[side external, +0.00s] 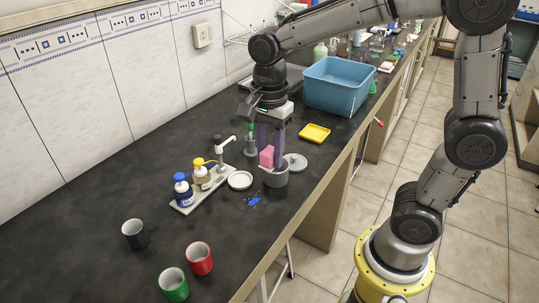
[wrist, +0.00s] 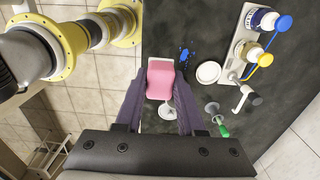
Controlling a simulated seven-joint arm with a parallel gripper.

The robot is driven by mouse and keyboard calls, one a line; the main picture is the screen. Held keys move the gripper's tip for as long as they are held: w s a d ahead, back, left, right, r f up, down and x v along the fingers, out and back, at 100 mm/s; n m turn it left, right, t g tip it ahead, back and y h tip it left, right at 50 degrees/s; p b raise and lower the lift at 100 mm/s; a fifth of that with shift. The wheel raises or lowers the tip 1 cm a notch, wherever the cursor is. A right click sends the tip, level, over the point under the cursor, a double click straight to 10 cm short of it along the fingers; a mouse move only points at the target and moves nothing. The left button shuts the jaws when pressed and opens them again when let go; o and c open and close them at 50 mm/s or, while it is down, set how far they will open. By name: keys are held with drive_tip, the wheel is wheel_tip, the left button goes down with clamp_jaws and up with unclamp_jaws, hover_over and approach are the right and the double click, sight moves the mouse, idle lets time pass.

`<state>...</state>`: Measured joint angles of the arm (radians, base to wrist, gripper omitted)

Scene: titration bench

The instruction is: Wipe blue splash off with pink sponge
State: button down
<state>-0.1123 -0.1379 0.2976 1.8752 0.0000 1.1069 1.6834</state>
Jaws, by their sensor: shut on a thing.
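The pink sponge (side external: 267,157) is between the fingers of my gripper (side external: 271,146), which is shut on it. In the wrist view the sponge (wrist: 160,82) shows between the two purple fingers (wrist: 160,100).
A white dish (side external: 240,180) and a rack with blue-capped (side external: 183,190) and yellow-capped (side external: 201,174) bottles stand left of the splash. Black, red and green mugs (side external: 174,284) stand in front.

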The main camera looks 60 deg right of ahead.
drive_tip(key=shift+w, duration=0.3)
drive_tip(key=w+f, duration=0.4)
approach(247, 210)
drive_tip(key=shift+f, duration=2.3)
drive_tip(key=shift+f, duration=1)
